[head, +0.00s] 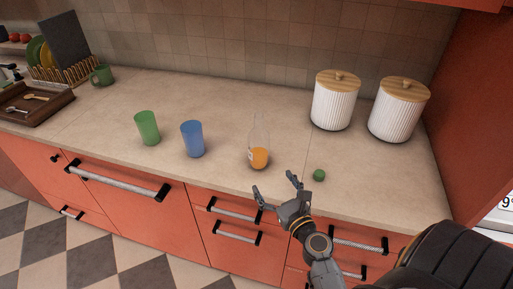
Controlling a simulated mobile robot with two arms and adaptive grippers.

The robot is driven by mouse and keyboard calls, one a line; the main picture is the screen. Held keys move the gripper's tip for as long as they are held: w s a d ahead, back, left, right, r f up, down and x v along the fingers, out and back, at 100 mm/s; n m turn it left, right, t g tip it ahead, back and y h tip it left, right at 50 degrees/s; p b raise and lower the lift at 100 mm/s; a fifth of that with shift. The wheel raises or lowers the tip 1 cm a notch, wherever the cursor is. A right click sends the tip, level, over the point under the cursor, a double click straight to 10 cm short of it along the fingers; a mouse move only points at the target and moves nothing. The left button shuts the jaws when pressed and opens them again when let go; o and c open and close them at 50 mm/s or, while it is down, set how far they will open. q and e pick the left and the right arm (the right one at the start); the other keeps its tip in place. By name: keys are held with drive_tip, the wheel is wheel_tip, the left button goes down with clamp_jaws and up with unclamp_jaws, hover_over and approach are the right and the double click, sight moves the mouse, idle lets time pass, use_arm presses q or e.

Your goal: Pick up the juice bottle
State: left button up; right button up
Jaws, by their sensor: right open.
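The juice bottle (259,157) is clear with orange juice in its lower part. It stands upright on the counter near the front edge, in the middle of the head view. My right gripper (273,184) is open and empty, in front of the bottle and slightly to its right in the picture. Its fingers spread apart and appear clear of the bottle. My left gripper is not in view.
A blue cup (193,139) and a green cup (147,128) stand left of the bottle. A small green round object (319,175) lies to its right. Two white canisters (335,103) (397,114) with wooden lids stand at the back right. The counter (225,100) behind the bottle is clear.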

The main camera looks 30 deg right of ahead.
sight(260, 126)
drive_tip(key=shift+d+r+m+h, duration=0.3)
drive_tip(key=shift+d+m+h, duration=0.3)
drive_tip(key=shift+m, duration=0.3)
drive_tip(key=shift+w+d+r, duration=0.1)
drive_tip(key=shift+w+d, duration=0.15)
drive_tip(key=shift+w, duration=0.1)
drive_tip(key=p+x, duration=0.1)
drive_tip(key=x, duration=0.6)
drive_tip(key=shift+w, duration=0.1)
drive_tip(key=shift+a+p+x, duration=0.2)
drive_tip(key=shift+p+x, duration=0.1)
drive_tip(key=shift+x, duration=2.7)
drive_tip(key=shift+r, duration=0.1)
drive_tip(key=shift+c, duration=0.6)
drive_tip(key=c, duration=1.3)
drive_tip(key=shift+o, duration=0.2)
wheel_tip(260, 126, up, 10)
drive_tip(key=p, duration=0.7)
